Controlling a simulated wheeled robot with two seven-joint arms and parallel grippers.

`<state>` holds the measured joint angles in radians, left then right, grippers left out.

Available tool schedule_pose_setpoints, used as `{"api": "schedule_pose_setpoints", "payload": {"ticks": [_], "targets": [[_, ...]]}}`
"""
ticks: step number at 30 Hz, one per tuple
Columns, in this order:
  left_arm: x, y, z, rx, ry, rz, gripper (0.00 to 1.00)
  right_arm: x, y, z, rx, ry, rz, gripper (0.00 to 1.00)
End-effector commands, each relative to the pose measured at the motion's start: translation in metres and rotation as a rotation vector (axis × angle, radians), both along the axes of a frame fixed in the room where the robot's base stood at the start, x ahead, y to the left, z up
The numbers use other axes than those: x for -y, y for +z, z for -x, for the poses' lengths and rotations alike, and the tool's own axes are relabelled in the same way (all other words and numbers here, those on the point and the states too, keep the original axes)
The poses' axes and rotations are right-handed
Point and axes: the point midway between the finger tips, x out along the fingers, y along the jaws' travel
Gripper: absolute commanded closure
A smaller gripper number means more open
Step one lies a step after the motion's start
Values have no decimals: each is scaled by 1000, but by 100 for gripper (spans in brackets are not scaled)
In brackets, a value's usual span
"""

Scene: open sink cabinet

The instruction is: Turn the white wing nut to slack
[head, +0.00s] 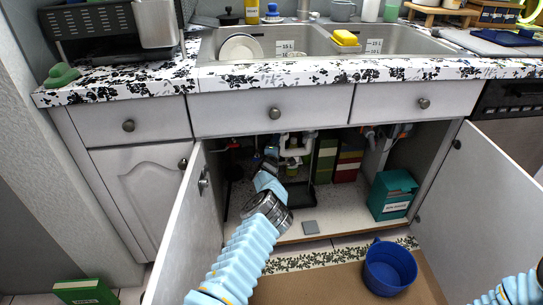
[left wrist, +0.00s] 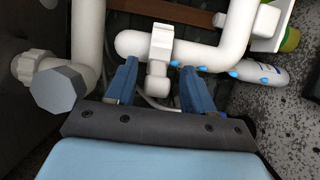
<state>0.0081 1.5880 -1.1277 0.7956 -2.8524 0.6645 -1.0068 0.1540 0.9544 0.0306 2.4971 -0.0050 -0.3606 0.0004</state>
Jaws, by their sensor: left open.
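The white wing nut (left wrist: 161,45) is a white collar on the white drain pipe under the sink, in the left wrist view. A short white stub with a rounded end extends from it toward me. My left gripper (left wrist: 156,86) is open, its two blue fingers on either side of this stub, with gaps visible on both sides. I cannot tell the exact depth between fingers and stub. In the head view my left gripper (head: 269,160) reaches into the open cabinet beside the white pipe (head: 297,147); the nut is too small to make out there. My right gripper is outside the views.
Blue drops (left wrist: 233,73) show along the pipe. A grey faceted cap (left wrist: 58,88) sits left of the fingers. A blue bucket (head: 389,268) stands on the floor mat. A teal box (head: 391,194) stands inside right. Open doors (head: 188,230) flank the cabinet.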

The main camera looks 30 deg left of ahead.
Motion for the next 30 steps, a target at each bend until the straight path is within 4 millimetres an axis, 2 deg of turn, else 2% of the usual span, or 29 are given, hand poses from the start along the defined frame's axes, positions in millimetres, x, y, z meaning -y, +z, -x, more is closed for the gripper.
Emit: {"api": "schedule_pose_setpoints", "payload": {"ticks": [3,4,18,24,30], "targets": [[5,6,17,-3,0,-2,47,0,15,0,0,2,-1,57],[6,2,22,-4,1,-2,47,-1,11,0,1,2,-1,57],[25,2,103,0,-1,-1,47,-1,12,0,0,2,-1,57],[29,1,120,1,-1,0,47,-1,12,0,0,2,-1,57],[29,1,122,1,-1,0,47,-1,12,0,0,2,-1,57]]}}
